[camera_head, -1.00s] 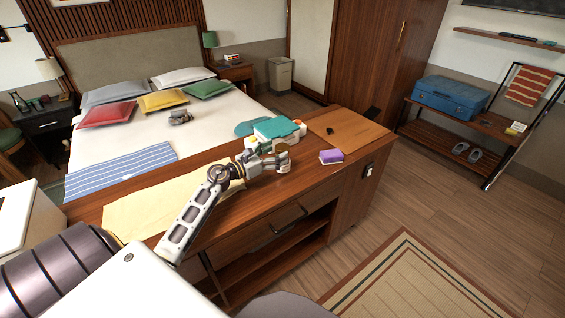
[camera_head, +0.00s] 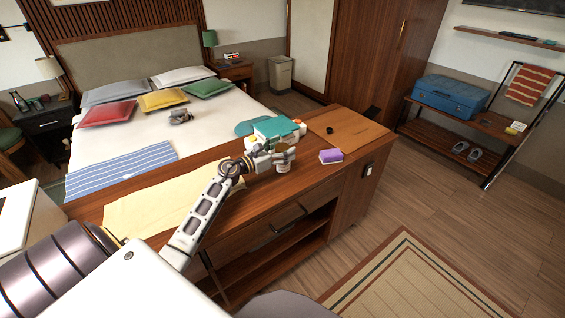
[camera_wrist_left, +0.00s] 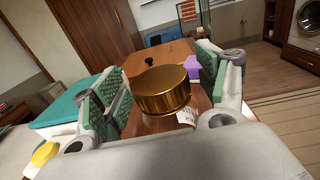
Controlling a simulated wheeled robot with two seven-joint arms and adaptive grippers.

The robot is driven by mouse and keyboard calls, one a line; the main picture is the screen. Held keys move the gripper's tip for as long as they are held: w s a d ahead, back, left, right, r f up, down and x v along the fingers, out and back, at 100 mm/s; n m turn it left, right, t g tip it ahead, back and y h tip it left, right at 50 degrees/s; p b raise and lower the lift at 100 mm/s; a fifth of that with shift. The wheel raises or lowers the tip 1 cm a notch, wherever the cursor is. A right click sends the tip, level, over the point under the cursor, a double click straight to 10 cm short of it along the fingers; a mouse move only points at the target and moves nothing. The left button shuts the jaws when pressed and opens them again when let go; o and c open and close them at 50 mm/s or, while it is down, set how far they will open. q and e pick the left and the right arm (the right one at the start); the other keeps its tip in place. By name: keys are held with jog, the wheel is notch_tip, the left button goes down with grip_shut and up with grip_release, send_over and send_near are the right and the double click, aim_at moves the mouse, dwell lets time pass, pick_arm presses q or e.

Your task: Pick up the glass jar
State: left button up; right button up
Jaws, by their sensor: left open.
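The glass jar (camera_wrist_left: 163,92) has a gold lid and a brownish see-through body with a white label. In the wrist view it stands upright between the two green-padded fingers of my left gripper (camera_wrist_left: 160,84). The fingers are open, one on each side; whether either touches the jar I cannot tell. In the head view the jar (camera_head: 284,163) is small on the wooden counter, partly hidden by my left gripper (camera_head: 275,155). My right gripper is not in view.
A purple and white sponge (camera_head: 331,156) lies to the right of the jar on the counter (camera_head: 270,195). A teal and white box (camera_head: 275,130) stands close behind the gripper. A cream cloth (camera_head: 165,203) covers the left part.

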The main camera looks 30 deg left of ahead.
pick_arm(q)
jog(key=c, duration=1.6)
jog(key=shift+r, duration=0.15)
